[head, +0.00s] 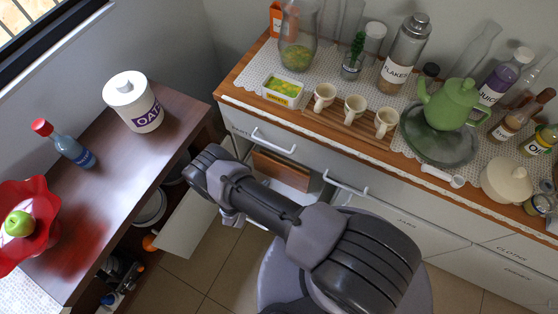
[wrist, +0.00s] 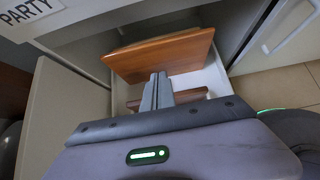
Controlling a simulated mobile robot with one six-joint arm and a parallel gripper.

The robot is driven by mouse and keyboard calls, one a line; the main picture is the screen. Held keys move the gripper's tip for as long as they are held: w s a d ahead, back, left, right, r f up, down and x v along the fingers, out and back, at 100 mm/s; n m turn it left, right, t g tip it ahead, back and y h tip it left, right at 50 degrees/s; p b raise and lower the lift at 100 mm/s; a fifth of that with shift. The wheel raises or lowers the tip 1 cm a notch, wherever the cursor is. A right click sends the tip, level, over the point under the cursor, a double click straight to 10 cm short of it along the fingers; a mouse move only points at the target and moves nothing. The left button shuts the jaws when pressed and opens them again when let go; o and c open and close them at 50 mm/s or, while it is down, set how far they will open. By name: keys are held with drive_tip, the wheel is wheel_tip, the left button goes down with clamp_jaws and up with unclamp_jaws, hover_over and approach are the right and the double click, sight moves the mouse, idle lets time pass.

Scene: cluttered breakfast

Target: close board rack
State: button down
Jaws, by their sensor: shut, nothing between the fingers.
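The board rack is a white pull-out (wrist: 212,80) under the drawer marked PARTY, and it stands out from the counter front. Brown wooden boards (wrist: 160,55) stand in it; the rack (head: 292,178) and boards (head: 275,165) also show in the head view. My gripper (wrist: 157,78) is shut and empty. In the wrist view its fingers overlap the lower part of the front board; I cannot tell whether they touch it. In the head view my arm reaches left in front of the counter, and the fingertips cannot be made out.
A pale door panel (head: 190,220) stands open left of the rack, also in the wrist view (wrist: 60,115). A dark cabinet (head: 125,205) stands at the left. Bar handles (head: 273,141) stick out from the counter front. Cups (head: 355,108) and bottles crowd the counter top.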

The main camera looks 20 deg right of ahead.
drive_tip(key=b, duration=0.5)
approach(281, 167)
wheel_tip(281, 167, down, 4)
drive_tip(key=w+d, duration=0.2)
drive_tip(key=shift+w+d, duration=0.3)
drive_tip(key=shift+d, duration=0.1)
drive_tip(key=shift+w+d+r, duration=0.15)
drive_tip(key=shift+w+d, duration=0.05)
drive_tip(key=shift+w, duration=0.05)
drive_tip(key=w+d+b, duration=0.2)
drive_tip(key=w+d, duration=0.1)
drive_tip(key=shift+w+d, duration=0.2)
drive_tip(key=shift+d, duration=0.05)
